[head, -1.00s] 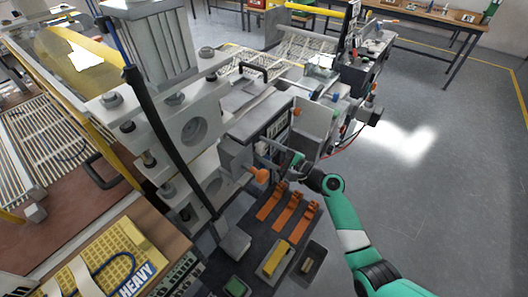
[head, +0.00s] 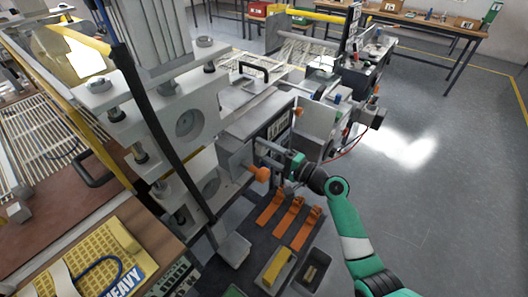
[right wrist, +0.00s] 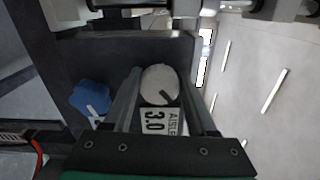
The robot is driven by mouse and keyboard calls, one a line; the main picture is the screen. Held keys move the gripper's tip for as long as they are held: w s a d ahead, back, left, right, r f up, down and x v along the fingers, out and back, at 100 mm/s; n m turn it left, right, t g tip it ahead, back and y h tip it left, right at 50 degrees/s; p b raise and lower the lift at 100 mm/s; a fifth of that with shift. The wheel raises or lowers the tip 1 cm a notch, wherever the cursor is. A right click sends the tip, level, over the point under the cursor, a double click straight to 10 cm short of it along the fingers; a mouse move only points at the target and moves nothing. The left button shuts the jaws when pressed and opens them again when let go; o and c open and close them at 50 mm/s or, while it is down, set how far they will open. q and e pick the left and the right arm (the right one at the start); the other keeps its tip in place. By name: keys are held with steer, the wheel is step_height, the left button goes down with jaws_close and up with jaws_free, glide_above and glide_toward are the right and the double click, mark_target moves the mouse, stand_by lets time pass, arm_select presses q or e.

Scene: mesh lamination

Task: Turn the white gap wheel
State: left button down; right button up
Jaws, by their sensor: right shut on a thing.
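The white gap wheel (right wrist: 160,80) is a round white disc with a dark mark near its lower right edge. In the right wrist view it sits between the two fingers of my right gripper (right wrist: 162,74), which is shut on it. A white label (right wrist: 160,121) with "3.0" is just below the wheel. In the head view my right gripper (head: 264,152) reaches in from the right to the grey machine (head: 235,155); the wheel is hidden there. My left gripper is not in view.
A blue knob (right wrist: 92,98) is left of the wheel in the right wrist view. An orange knob (head: 260,174) sticks out just below my right gripper in the head view. Several orange levers (head: 292,222) lie below it. Open floor (head: 440,180) is on the right.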

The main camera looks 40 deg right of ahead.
stand_by(0.4)
steer(key=o, duration=1.4)
steer(key=shift+c, duration=0.2)
steer(key=shift+s, duration=0.1)
steer(key=shift+s+d, duration=0.15)
steer(key=shift+s, duration=0.2)
steer(key=s+d+p, duration=0.2)
steer(key=s+p, duration=0.2)
steer(key=s, duration=0.6)
steer(key=shift+s, duration=0.3)
